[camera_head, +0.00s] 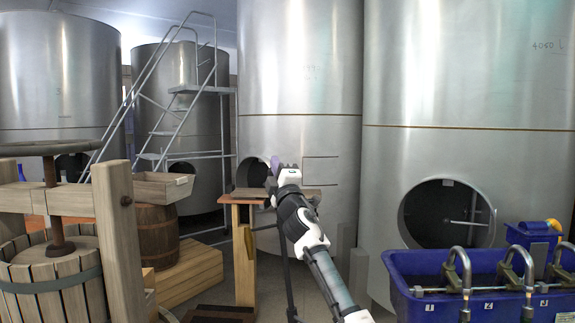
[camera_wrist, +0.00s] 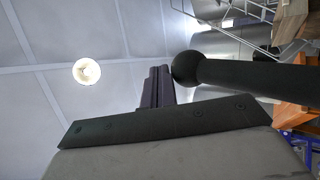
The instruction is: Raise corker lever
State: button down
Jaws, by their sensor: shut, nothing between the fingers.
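The corker lever shows in the wrist view as a thick dark rod (camera_wrist: 250,76) with a round black knob (camera_wrist: 187,67) at its end. My gripper (camera_wrist: 155,75) is shut and empty, its dark fingers together just left of the knob. I cannot tell whether the fingers touch the knob. In the head view my gripper (camera_head: 276,167) is raised above a wooden-topped stand (camera_head: 247,197). Dark thin legs (camera_head: 289,275) show below my arm, perhaps the corker's. My arm hides most of the corker and its lever there.
A wooden basket press (camera_head: 55,284) stands at the left, with a barrel (camera_head: 157,232) behind it. A blue tub (camera_head: 402,284) with bent metal spouts (camera_head: 463,262) is at the right. Large steel tanks (camera_head: 300,70) close off the back. Some floor is open around the stand.

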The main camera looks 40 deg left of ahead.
jog(key=shift+w+a+f, duration=0.1)
jog(key=shift+w+a, duration=0.05)
jog(key=shift+a, duration=0.3)
jog(key=shift+w+a+f, duration=0.1)
jog(key=shift+w+a, duration=0.05)
jog(key=shift+a, duration=0.25)
jog(key=shift+a+f, duration=0.1)
